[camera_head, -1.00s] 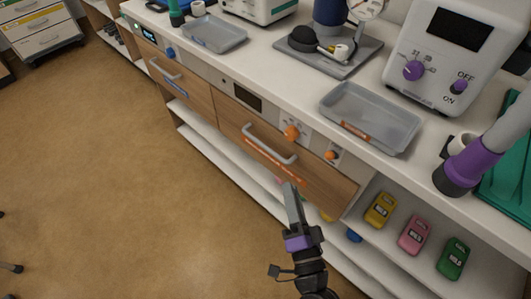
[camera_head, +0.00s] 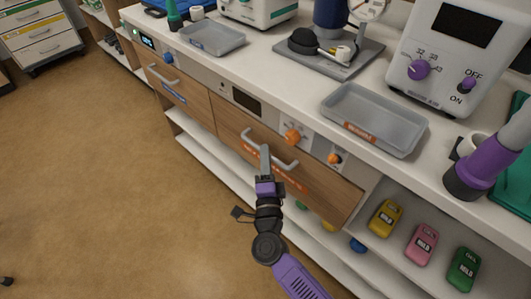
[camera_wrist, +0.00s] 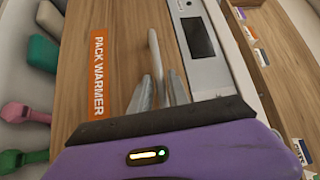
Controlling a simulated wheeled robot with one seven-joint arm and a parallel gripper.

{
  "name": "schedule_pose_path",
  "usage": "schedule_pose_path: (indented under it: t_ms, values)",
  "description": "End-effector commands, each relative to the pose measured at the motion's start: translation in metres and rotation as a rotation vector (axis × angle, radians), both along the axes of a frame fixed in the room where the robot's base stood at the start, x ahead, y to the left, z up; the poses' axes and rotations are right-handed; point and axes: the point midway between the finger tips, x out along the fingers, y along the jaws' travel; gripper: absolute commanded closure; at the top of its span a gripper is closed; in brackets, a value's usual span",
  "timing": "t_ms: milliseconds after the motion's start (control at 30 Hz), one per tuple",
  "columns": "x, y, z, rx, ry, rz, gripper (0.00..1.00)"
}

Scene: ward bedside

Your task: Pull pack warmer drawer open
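I cannot tell whether either finger touches the handle.
A second drawer (camera_head: 187,97) with a blue label is to the left. Above are a control panel with orange knobs (camera_head: 293,135) and a grey tray (camera_head: 373,117) on the counter. A lower shelf holds yellow (camera_head: 385,217), pink (camera_head: 421,243) and green (camera_head: 464,268) packs. Floor (camera_head: 120,180) is clear at left.

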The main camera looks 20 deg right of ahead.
Motion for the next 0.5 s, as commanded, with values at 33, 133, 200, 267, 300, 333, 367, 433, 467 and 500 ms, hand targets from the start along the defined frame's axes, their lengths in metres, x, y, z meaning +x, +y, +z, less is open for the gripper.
schedule_pose_path:
  t_ms: [33, 133, 200, 267, 300, 333, 367, 433, 467, 500]
  values:
    - [0.0051, -0.0022, 0.0007, 0.000, -0.001, -0.001, 0.78]
    - [0.0105, -0.0050, 0.0009, 0.000, 0.001, -0.001, 0.78]
    - [0.0123, -0.0058, 0.0013, 0.000, 0.001, -0.001, 0.78]
    - [0.0128, -0.0060, 0.0016, 0.000, 0.001, -0.001, 0.78]
    - [0.0129, -0.0060, 0.0017, -0.001, 0.001, 0.000, 0.78]
    - [0.0129, -0.0060, 0.0017, -0.001, 0.001, 0.000, 0.78]
    - [0.0128, -0.0060, 0.0017, -0.001, 0.000, 0.000, 0.78]
    - [0.0127, -0.0058, 0.0018, -0.001, 0.000, 0.000, 0.78]
    - [0.0127, -0.0058, 0.0018, -0.001, 0.000, 0.000, 0.82]
    - [0.0126, -0.0058, 0.0018, -0.001, 0.000, 0.000, 0.90]
